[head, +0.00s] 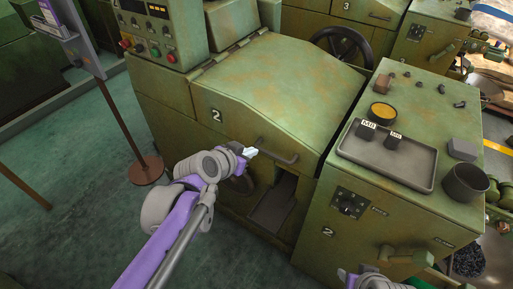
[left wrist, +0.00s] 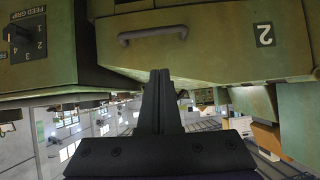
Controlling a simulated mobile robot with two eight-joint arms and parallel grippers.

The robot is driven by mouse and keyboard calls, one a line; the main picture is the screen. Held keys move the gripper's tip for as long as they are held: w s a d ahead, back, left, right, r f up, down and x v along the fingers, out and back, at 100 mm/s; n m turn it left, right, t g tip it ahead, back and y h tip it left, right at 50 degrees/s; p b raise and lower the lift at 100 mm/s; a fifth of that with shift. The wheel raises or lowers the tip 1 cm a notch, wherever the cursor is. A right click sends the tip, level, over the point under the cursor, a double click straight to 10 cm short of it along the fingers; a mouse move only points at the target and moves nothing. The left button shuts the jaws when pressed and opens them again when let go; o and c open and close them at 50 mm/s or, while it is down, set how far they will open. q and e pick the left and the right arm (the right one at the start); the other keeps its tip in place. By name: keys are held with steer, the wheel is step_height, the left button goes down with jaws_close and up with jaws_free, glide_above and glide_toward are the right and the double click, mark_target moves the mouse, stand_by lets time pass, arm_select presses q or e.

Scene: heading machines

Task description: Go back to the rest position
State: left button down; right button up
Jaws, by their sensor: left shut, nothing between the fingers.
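My left arm reaches in from the bottom of the head view. Its gripper (head: 249,152) is shut and empty, close to the left end of the bar handle (head: 278,152) on the front cover of green machine 2 (head: 265,85). In the left wrist view the shut fingers (left wrist: 160,78) stand together with nothing between them. The handle (left wrist: 165,33) shows beyond their tips, apart from them. Part of my right gripper (head: 343,275) shows at the bottom edge of the head view; its fingers are too little seen to judge.
A grey tray (head: 405,172) with two small dark blocks lies on the cabinet right of the cover. A yellow-filled bowl (head: 382,112) and a dark cup (head: 465,182) stand near it. A sign stand (head: 146,170) is at left. Green floor (head: 75,200) between it and the machine is clear.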

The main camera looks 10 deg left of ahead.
arm_select(q)
steer(key=shift+s+r, duration=0.1)
steer(key=shift+s, duration=0.15)
steer(key=s+a+f+n+g+y+p, duration=0.1)
steer(key=s+a+f+n+g+p, duration=0.1)
steer(key=s, duration=0.8)
steer(key=s+a+f+n+g+y+p, duration=0.2)
steer(key=s+f+g+p, duration=0.1)
steer(key=s, duration=0.7)
steer(key=shift+s+a+f+y+p, duration=0.25)
steer(key=shift+f+y+p, duration=0.1)
steer(key=shift+f, duration=0.1)
